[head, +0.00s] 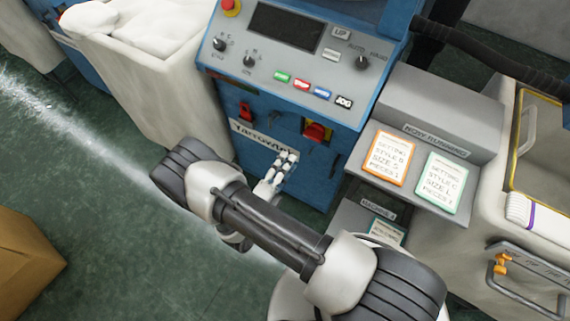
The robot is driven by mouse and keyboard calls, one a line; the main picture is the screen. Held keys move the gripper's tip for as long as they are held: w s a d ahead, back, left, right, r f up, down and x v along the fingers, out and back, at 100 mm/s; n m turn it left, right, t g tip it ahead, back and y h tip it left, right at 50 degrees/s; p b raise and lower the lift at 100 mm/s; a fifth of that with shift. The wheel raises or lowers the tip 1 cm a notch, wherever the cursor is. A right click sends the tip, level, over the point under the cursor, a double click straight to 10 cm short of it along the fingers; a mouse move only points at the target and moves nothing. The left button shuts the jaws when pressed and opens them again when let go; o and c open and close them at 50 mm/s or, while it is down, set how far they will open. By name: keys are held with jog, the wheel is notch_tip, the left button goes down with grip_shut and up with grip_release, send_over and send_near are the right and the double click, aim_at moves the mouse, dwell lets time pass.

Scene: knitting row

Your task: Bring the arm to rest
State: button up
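My arm crosses the lower middle of the head view. Its thick dark and white links run from the bottom right up to the left, and the wrist folds back behind them. My gripper (287,156) shows small and white beyond the arm, its fingers pointing up and away. It is in front of the blue machine front (262,161), by a white label plate (246,133). I cannot tell whether it touches the front. The fingers are too small to show whether they are apart, and I see nothing held in them.
The machine's grey control panel (300,68) has knobs and buttons. Two cards, orange-edged (388,157) and green-edged (441,182), lie on a grey stand. A white bin (160,92) is at left, a cardboard box (25,262) at lower left. Green floor lies between.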

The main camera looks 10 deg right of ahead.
dwell(0.3)
jog(key=d+r+m+g+h, duration=0.2)
jog(key=d+r+m+g, duration=0.15)
jog(key=r+m, duration=0.3)
jog(key=d+r+m+g+h, duration=0.2)
jog(key=d+r+m+g, duration=0.15)
jog(key=r+m, duration=0.3)
jog(key=s+d+r+m+g+y, duration=0.1)
jog(key=s+d+r+m+g, duration=0.1)
jog(key=s+r+m+g, duration=0.1)
jog(key=s+d+r+m+g+y, duration=0.2)
jog(key=s+r+m+g, duration=0.1)
jog(key=r+m, duration=0.3)
jog(key=s+d+r+m+g+y, duration=0.1)
jog(key=s+d+r+m+g, duration=0.1)
jog(key=m, duration=0.5)
jog(key=shift+s+d+r+m+g+y, duration=0.2)
jog(key=shift+s+d+r, duration=0.15)
jog(key=shift+r, duration=0.25)
jog(key=shift+s+d+r+m+g+y, duration=0.1)
jog(key=shift+s+d+r+g+y, duration=0.1)
jog(key=shift+s+r, duration=0.3)
jog(key=s+a+r+m+t+y, duration=0.4)
jog(key=s+r+m+y, duration=0.5)
jog(key=m, duration=0.8)
jog(key=shift+s+a+r+t+y, duration=0.25)
jog(key=shift+a+r+t+y, duration=0.25)
jog(key=shift+t, duration=0.5)
